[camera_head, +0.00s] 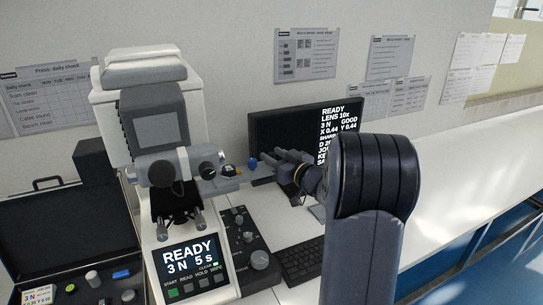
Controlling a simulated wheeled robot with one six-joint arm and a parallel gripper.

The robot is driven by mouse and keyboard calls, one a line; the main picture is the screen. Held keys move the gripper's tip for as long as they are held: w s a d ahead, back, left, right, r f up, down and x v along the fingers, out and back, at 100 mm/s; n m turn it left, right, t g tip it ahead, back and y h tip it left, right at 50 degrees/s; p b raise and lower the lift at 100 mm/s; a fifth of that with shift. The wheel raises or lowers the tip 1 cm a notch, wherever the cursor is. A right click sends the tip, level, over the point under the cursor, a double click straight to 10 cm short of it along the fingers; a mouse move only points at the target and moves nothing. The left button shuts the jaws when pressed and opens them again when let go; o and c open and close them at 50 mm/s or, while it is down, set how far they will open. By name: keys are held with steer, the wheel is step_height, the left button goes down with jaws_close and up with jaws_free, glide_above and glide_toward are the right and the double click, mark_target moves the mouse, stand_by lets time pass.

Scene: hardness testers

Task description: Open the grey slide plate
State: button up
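A white and grey hardness tester (150,78) stands at the left. A dark grey block with a lighter grey square face (170,127) is on its upper front; I cannot tell whether this is the grey slide plate. A grey turret with dark knobs (182,168) sits below it, with a small blue knob (253,163) at its right. My gripper (263,169) points left, to the right of the turret and close to the blue knob. Its two dark fingers look apart, with nothing seen between them. My arm hides part of the bench behind it.
The tester's front panel (190,262) reads READY. A dark control box with knobs (246,245) and a keyboard (302,260) lie to its right. A monitor (270,125) stands behind my gripper. An open black case (75,240) is at the left. The white bench (470,160) is clear at the right.

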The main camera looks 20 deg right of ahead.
steer(key=b+v, duration=0.1)
steer(key=v, duration=0.8)
steer(key=shift+b, duration=0.3)
steer(key=shift+s, duration=0.15)
steer(key=p+x, duration=0.2)
steer(key=x, duration=0.8)
steer(key=shift+w, duration=0.35)
steer(key=shift+w+a+f, duration=0.1)
steer(key=shift+a, duration=0.5)
